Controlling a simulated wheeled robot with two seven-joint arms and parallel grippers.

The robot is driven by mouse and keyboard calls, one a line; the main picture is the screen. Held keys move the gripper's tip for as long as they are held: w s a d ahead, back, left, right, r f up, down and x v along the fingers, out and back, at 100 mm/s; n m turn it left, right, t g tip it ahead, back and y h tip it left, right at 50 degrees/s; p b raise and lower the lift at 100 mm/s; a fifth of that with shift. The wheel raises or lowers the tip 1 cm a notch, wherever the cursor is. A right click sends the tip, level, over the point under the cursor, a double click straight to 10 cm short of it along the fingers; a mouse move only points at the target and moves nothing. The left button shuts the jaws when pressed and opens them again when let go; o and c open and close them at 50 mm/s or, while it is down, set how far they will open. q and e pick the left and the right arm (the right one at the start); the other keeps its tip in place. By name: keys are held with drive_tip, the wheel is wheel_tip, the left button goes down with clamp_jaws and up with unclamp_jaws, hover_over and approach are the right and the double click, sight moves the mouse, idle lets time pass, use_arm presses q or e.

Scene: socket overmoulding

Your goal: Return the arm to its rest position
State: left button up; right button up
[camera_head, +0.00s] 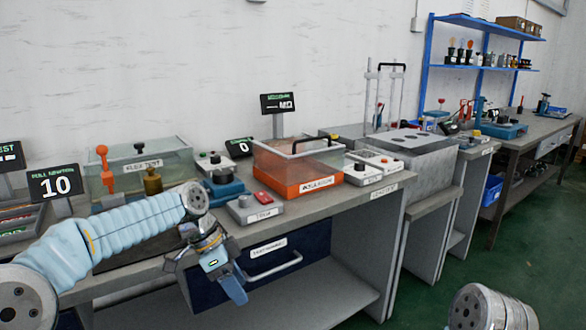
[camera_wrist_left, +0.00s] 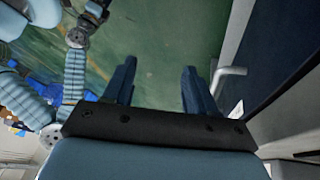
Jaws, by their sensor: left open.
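My left arm comes in from the left in the head view, with light blue sleeved links. Its gripper (camera_head: 236,290) hangs down in front of the workbench, before the dark blue drawer (camera_head: 300,250). In the left wrist view the two dark blue fingers of my left gripper (camera_wrist_left: 155,90) stand apart with nothing between them; green floor shows behind. A grey drawer handle (camera_wrist_left: 228,74) is to the right of the fingers, apart from them. In the head view only a round metallic link of my right arm shows at the bottom right; its gripper is out of view.
The workbench (camera_head: 345,208) carries an orange tray (camera_head: 300,185) with a clear cover, a clear tank (camera_head: 172,165), a grey button box (camera_head: 254,208) and a display reading 10 (camera_head: 55,182). Blue shelves (camera_head: 480,68) stand at the back right. Green floor (camera_head: 470,262) is clear at right.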

use_arm(q)
drive_tip(key=s+d+f+n, duration=0.2)
drive_tip(key=s+f+n, duration=0.15)
drive_tip(key=f, duration=0.95)
drive_tip(key=s+d+f+n, duration=0.15)
drive_tip(key=f+n, duration=0.35)
drive_tip(key=f, duration=0.9)
drive_tip(key=s+a+f+n+t, duration=0.1)
drive_tip(key=s+a+f+n, duration=0.1)
drive_tip(key=s+f+n, duration=0.6)
drive_tip(key=s+f, duration=0.5)
drive_tip(key=s, duration=0.4)
drive_tip(key=shift+s+f+y, duration=0.2)
drive_tip(key=shift+s+y, duration=0.2)
